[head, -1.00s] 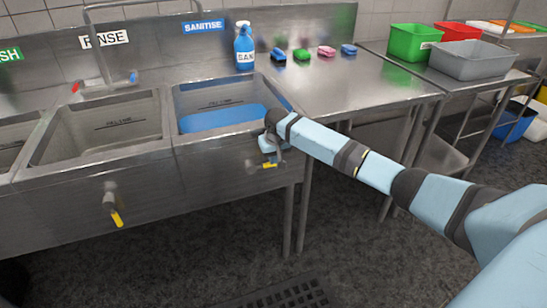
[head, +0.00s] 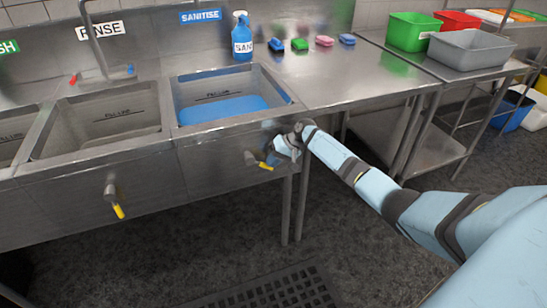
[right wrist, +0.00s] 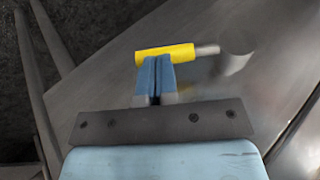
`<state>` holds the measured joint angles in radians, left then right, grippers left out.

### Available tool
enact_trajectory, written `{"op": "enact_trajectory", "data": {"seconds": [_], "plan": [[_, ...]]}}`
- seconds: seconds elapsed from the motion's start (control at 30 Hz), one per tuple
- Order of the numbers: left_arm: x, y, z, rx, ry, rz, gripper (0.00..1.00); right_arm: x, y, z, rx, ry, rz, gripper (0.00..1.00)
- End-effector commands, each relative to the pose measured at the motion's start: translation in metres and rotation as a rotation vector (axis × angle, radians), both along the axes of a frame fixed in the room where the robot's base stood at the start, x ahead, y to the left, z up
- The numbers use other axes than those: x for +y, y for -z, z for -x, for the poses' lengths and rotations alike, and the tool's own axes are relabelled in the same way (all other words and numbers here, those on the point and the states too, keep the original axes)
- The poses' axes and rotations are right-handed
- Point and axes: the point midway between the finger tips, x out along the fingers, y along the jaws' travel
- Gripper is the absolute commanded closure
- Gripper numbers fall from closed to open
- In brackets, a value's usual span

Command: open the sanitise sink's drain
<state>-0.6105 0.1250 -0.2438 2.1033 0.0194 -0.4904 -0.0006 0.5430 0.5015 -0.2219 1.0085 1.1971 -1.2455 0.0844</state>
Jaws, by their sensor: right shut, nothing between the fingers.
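The sanitise sink (head: 182,116) has its blue SANITISE label (head: 200,16) on the wall behind and holds blue liquid (head: 222,109). Its drain valve has a yellow handle (head: 265,166) low on the front panel. My right gripper (head: 273,158) is at this handle and partly hides the valve. In the right wrist view, the yellow handle (right wrist: 165,53) lies crosswise just past the tips of my right gripper (right wrist: 156,62). The fingers are shut with nothing between them. I cannot tell if the tips touch the handle. My left gripper is not in view.
The rinse sink (head: 45,130) is to the left, with its own yellow drain handle (head: 117,211). A blue spray bottle (head: 242,40) and several brushes or sponges stand behind. A table leg (head: 286,205) is below my right gripper. A floor grate (head: 265,290) lies in front.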

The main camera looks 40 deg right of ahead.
Motion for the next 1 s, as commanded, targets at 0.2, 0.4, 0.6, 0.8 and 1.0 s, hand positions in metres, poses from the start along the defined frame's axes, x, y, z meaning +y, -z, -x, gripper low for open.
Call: {"op": "enact_trajectory", "data": {"seconds": [0.2,0.4,0.6,0.8,1.0], "plan": [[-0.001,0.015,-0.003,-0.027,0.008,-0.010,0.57,0.007,0.025,-0.002,-0.047,0.001,-0.205,1.00],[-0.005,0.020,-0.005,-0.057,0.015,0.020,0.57,0.015,0.039,-0.004,-0.093,0.001,-0.391,1.00],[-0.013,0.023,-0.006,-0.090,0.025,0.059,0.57,0.025,0.050,-0.006,-0.137,0.000,-0.570,1.00],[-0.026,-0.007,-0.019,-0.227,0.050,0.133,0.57,0.036,0.056,-0.009,-0.173,-0.001,-0.722,1.00],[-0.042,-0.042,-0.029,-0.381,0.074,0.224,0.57,0.043,0.058,-0.011,-0.200,-0.001,-0.832,1.00]]}}
